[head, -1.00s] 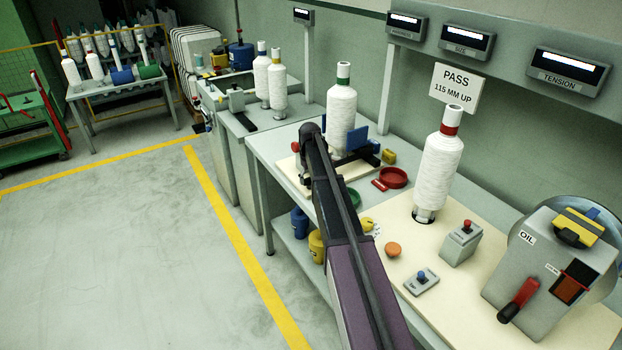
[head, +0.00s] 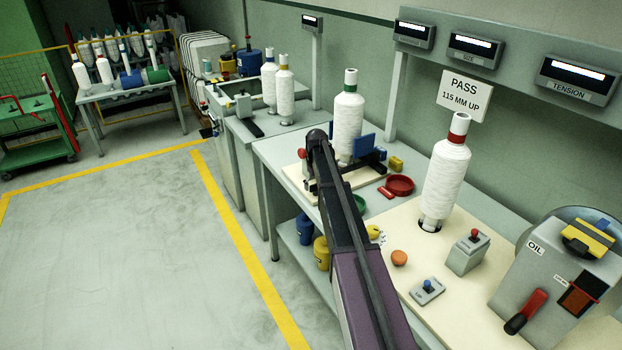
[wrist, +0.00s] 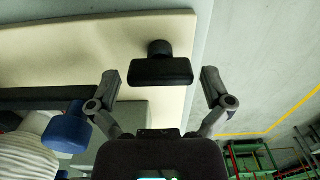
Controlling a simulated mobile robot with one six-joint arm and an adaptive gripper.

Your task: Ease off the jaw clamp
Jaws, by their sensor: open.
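The jaw clamp stands on a cream board (head: 356,178) on the bench, by a white yarn package with a green top (head: 348,118). Its blue jaw (head: 365,145) and dark rail show behind my arm. In the wrist view, a black handle (wrist: 162,70) on a round stem lies between the fingers of my gripper (wrist: 160,88). The fingers are open, one on each side, with gaps to the handle. A blue part (wrist: 68,130) and the white yarn show at lower left. In the head view my arm hides the gripper and handle.
A red dish (head: 399,186) and a yellow block (head: 396,163) lie right of the clamp. A red-topped yarn package (head: 446,185), a grey switch box (head: 468,253) and an oil unit (head: 548,290) stand nearer. The floor left of the bench is clear.

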